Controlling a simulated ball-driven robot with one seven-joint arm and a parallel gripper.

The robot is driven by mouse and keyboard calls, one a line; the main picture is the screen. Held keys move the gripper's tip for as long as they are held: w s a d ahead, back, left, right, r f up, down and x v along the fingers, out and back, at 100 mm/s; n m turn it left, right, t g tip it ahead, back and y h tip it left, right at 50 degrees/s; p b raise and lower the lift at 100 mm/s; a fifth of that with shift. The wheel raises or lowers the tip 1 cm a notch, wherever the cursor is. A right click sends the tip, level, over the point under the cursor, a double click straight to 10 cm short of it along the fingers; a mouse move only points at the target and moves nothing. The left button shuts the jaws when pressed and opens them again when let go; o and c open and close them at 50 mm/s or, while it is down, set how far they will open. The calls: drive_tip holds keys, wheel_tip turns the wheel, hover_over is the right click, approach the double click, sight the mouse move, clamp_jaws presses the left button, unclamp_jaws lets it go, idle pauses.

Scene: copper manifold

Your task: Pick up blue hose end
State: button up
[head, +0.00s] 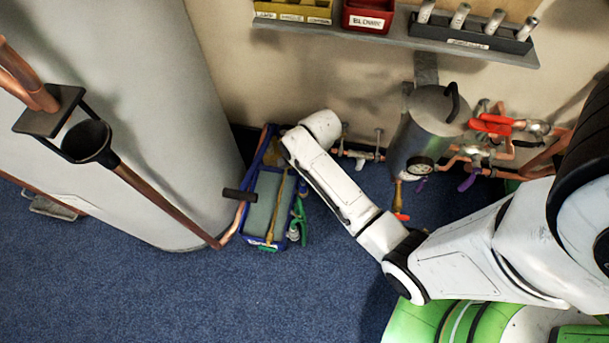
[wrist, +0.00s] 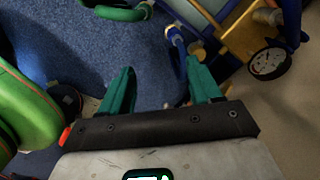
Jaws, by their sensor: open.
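In the wrist view my gripper (wrist: 160,90) is open, with two teal fingers apart and only blue carpet between them. A blue hose piece with a pale collar (wrist: 175,34), which looks like the blue hose end, lies ahead of the right finger, apart from it. In the head view the white arm reaches to the blue-framed cart (head: 246,237); my gripper is hidden there, and I cannot make out the blue hose end.
A green hose (wrist: 125,13) shows at the top of the wrist view and beside the cart (head: 299,215). A metal tank (head: 425,130) with copper pipes and red handles stands by the wall. Carpet at front left (head: 130,285) is free.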

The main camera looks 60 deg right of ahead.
sight(304, 181)
drive_tip(key=w+f+m+b, duration=0.1)
drive_tip(key=f, duration=0.1)
drive_tip(key=w+d+f+m, duration=0.1)
drive_tip(key=f+m, duration=0.1)
drive_tip(key=d+f+m+b, duration=0.1)
drive_tip(key=f, duration=0.1)
drive_tip(key=shift+w+d+b, duration=0.15)
drive_tip(key=shift+w+b, duration=0.15)
drive_tip(key=shift+w, duration=0.1)
drive_tip(key=shift+w+d+f+m, duration=0.1)
drive_tip(key=shift+f+m, duration=0.2)
drive_tip(key=shift+m, duration=0.1)
drive_tip(key=f+b, duration=0.2)
drive_tip(key=f, duration=0.3)
drive_tip(key=shift+w+a+b, duration=0.2)
drive_tip(key=shift+w+b, duration=0.05)
drive_tip(key=shift+b, duration=0.15)
drive_tip(key=f+b, duration=0.3)
drive_tip(key=f, duration=0.2)
drive_tip(key=shift+a+f+b, duration=0.1)
drive_tip(key=shift+a+b, duration=0.1)
drive_tip(key=shift+b, duration=0.15)
drive_tip(key=shift+c, duration=0.4)
clamp_jaws()
